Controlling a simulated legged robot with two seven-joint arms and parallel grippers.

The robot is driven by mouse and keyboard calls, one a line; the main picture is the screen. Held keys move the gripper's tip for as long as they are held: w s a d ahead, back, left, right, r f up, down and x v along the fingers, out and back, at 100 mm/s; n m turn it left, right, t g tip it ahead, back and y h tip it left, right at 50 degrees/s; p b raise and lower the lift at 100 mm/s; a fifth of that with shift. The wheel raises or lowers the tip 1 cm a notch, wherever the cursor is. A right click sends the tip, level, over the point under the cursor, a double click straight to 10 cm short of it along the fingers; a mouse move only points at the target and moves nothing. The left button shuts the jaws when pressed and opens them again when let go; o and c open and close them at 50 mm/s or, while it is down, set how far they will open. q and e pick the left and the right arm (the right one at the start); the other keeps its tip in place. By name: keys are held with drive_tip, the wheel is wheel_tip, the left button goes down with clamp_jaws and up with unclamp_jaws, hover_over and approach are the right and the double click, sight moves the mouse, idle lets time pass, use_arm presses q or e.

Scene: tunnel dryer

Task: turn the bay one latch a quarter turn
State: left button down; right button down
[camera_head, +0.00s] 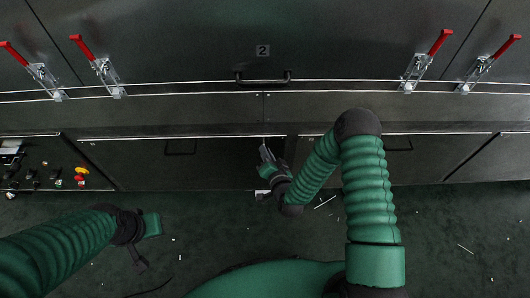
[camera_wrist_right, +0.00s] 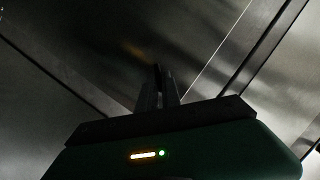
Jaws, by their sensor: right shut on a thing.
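My right gripper (camera_head: 265,152) is at the upper right end of the left lower door (camera_head: 225,165), close to the seam between the lower doors. Its two fingers also show in the wrist view (camera_wrist_right: 158,85), nearly together against a dark metal panel. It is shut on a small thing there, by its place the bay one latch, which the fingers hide. The latch's angle cannot be told. My left gripper (camera_head: 138,262) hangs low at the left, away from the doors. It is dark and small, so its jaws cannot be made out.
Red-handled toggle clamps (camera_head: 100,66) stand on the upper panels, left and right. A black handle (camera_head: 263,79) sits under a "2" plate (camera_head: 263,50). A control panel (camera_head: 42,165) with buttons is at the left. The dark green floor (camera_head: 450,225) has small scraps and is mostly free.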

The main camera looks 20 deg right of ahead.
drive_tip(key=shift+s+d+f+m+t+y+b, duration=0.1)
drive_tip(key=shift+f+m+t+y+b, duration=0.3)
drive_tip(key=shift+m, duration=0.85)
drive_tip(key=shift+d+f+m+t+y+b, duration=0.1)
drive_tip(key=shift+m+t+y+b, duration=0.1)
drive_tip(key=shift+m+t+b, duration=0.75)
drive_tip(key=shift+s+d+f+m+t+y+b, duration=0.15)
drive_tip(key=shift+m+y+b, duration=0.15)
drive_tip(key=shift+m, duration=1.2)
drive_tip(key=shift+w+a, duration=0.1)
drive_tip(key=c, duration=1.5)
unclamp_jaws()
drive_tip(key=shift+c, duration=0.2)
drive_tip(key=shift+r, duration=0.1)
